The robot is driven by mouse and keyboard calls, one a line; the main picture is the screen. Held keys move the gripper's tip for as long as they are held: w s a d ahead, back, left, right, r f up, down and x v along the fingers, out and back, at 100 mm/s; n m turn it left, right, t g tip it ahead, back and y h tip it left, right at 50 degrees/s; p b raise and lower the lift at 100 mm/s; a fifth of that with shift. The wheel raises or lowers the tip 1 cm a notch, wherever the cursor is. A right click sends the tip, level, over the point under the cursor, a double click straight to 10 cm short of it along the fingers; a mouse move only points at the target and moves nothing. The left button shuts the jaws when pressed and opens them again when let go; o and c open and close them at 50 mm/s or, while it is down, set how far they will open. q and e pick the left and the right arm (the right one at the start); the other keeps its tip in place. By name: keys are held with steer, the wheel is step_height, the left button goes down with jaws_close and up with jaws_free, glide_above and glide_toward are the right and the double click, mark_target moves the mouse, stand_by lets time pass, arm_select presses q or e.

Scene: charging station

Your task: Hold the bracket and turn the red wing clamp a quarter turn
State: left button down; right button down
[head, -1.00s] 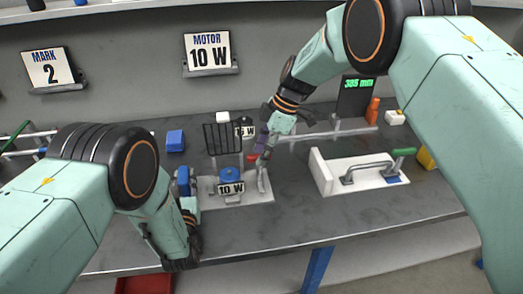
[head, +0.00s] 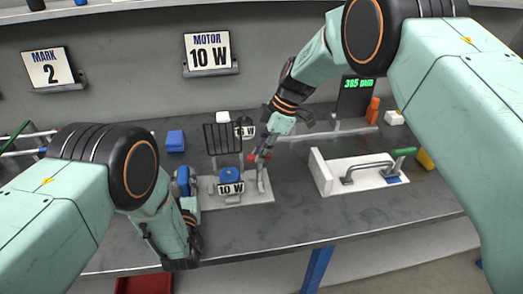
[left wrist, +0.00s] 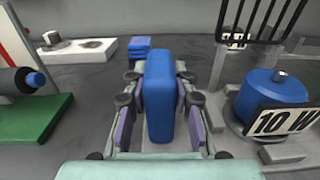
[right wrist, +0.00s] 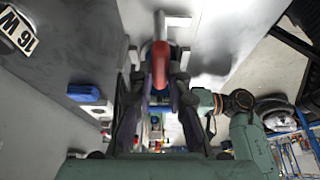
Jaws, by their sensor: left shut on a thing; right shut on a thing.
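The bracket's pale grey base (head: 262,196) lies on the bench, with a blue upright block (head: 182,180) at its left end. My left gripper (left wrist: 157,110) is shut on this block, which stands between its fingers in the left wrist view (left wrist: 158,85). In the head view the left fingers are mostly hidden by my wrist. The red wing clamp (head: 252,157) is at the base's right end, above a grey post. My right gripper (right wrist: 158,85) is shut on the clamp, whose red part (right wrist: 159,62) shows between its fingers in the right wrist view.
A blue motor (head: 231,174) labelled 10 W sits on the base, with a black wire guard (head: 222,138) behind it. A blue box (head: 175,140) is behind on the left. The front of the bench is clear.

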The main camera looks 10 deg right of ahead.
steer(key=shift+m, duration=0.3)
steer(key=m+t, duration=0.1)
steer(key=m, duration=0.2)
steer(key=shift+s, duration=0.15)
steer(key=m+t, duration=0.1)
steer(key=m, duration=0.1)
steer(key=m+t+h, duration=0.1)
steer(key=m, duration=0.1)
steer(key=shift+a+m, duration=0.15)
steer(key=shift+m, duration=0.25)
steer(key=m+t+h, duration=0.1)
steer(key=m, duration=0.3)
steer(key=shift+s, duration=0.1)
steer(key=shift+a+m+h, duration=0.15)
steer(key=shift+m+h, duration=0.85)
steer(key=shift+m, duration=1.1)
steer(key=shift+m+t, duration=0.3)
steer(key=c, duration=1.3)
jaws_free()
